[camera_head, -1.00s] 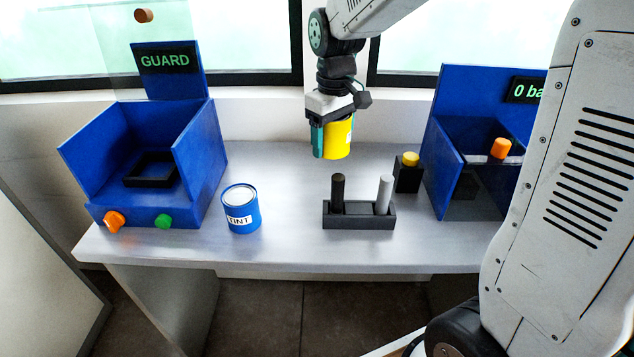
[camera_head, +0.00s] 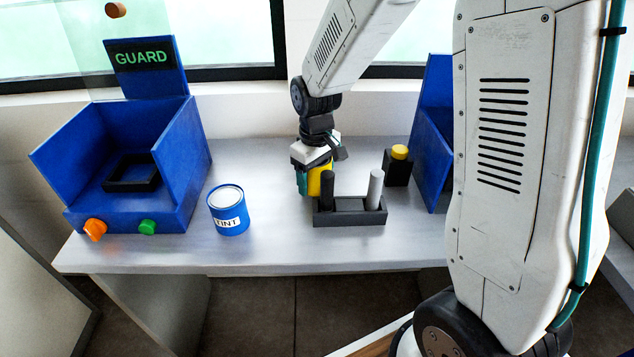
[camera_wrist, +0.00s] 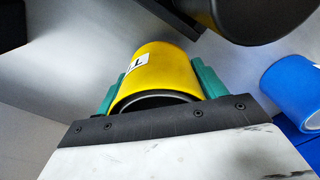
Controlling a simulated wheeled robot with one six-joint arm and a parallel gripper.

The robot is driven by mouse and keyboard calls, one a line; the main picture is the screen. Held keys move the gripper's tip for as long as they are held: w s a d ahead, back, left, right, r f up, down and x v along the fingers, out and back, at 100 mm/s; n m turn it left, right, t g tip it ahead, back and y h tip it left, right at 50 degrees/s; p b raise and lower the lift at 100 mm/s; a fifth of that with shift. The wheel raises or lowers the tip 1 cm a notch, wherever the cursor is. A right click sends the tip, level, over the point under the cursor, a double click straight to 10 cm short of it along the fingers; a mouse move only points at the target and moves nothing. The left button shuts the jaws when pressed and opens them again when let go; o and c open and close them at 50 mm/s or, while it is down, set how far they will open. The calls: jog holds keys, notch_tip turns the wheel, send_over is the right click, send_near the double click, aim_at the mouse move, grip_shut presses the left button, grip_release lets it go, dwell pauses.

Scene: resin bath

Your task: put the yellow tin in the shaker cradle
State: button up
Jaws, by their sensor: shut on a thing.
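The yellow tin (camera_head: 314,181) is held in my gripper (camera_head: 308,180), behind the left end of the black rack. In the wrist view the yellow tin (camera_wrist: 165,72) sits between the two green fingers of my gripper (camera_wrist: 158,85), with part of a white label showing. The camera views do not make clear whether its base touches the table. The shaker cradle is the black square frame (camera_head: 133,187) inside the blue open-fronted box (camera_head: 70,150) marked GUARD, at the left of the table. The cradle looks empty, and a clear guard panel (camera_head: 60,35) is raised above it.
A blue TINT tin (camera_head: 228,222) stands between the box and the black rack (camera_head: 350,218), which holds a dark and a light cylinder. A black block with a yellow button (camera_head: 399,152) and another blue unit (camera_head: 431,150) are to the right. Orange (camera_head: 95,229) and green (camera_head: 148,227) knobs front the box.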

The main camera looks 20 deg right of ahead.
jog(key=shift+f, duration=1.1)
jog(key=shift+f, duration=0.15)
jog(key=o, duration=1.2)
jog(key=shift+c, duration=0.2)
jog(key=shift+o, duration=0.3)
